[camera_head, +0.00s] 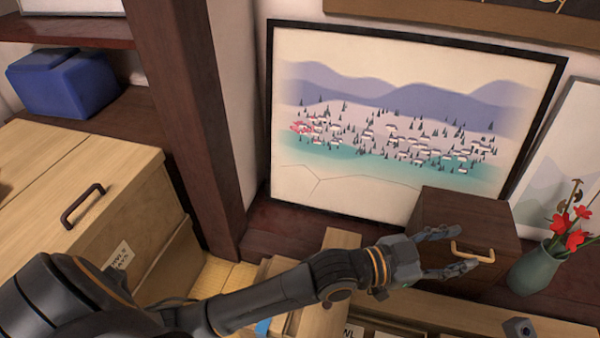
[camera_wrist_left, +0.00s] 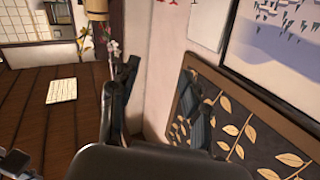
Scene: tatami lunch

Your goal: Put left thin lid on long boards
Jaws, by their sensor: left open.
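My left gripper (camera_head: 463,248) is open, its fingers pointing right in front of the dark brown box (camera_head: 465,215). The box's pale curved handle (camera_head: 474,254) shows beside the fingertips; I cannot tell whether they touch it. In the left wrist view the two fingers (camera_wrist_left: 160,100) are spread with nothing between them. A wooden crate at the left has a pale flat lid (camera_head: 60,170) with a dark handle (camera_head: 82,206). Pale wooden boards (camera_head: 341,239) show behind and below my left arm, partly hidden by it. I cannot tell which piece is the thin lid. My right gripper is not in view.
A framed landscape picture (camera_head: 400,130) leans on the wall. A green vase (camera_head: 535,268) with red flowers stands right of the dark box. A dark post (camera_head: 195,110) and a blue box (camera_head: 65,83) are at the left. A leaf-patterned panel (camera_wrist_left: 240,135) is near my fingers.

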